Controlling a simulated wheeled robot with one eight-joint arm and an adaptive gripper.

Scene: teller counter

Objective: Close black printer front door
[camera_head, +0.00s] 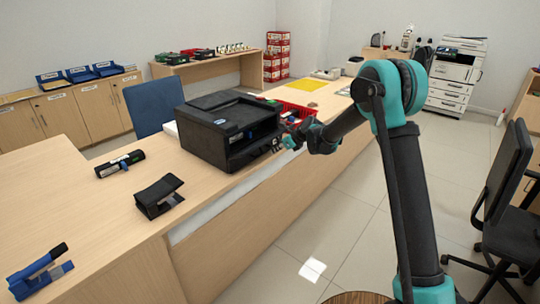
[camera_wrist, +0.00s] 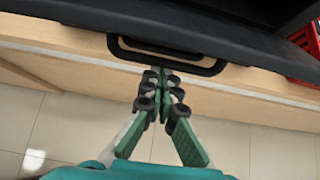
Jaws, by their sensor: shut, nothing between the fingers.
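The black printer (camera_head: 226,128) stands on the wooden counter, with its front side facing right towards my arm. In the wrist view the black printer front (camera_wrist: 200,30) spans the top of the picture, and a black loop handle (camera_wrist: 168,57) sticks out from it over the counter edge. My gripper (camera_wrist: 158,72) is shut and empty, with its fingertips at the handle; I cannot tell whether they touch it. In the head view my gripper (camera_head: 281,143) is at the printer's front right, partly hidden by my arm. How far the door is open is not clear.
A red tray (camera_head: 296,110) stands just behind the printer, and its edge shows in the wrist view (camera_wrist: 305,45). A black stand (camera_head: 159,196) and a dark cylindrical item (camera_head: 120,164) lie to the left on the counter. A black office chair (camera_head: 503,190) is at the right. The floor between is clear.

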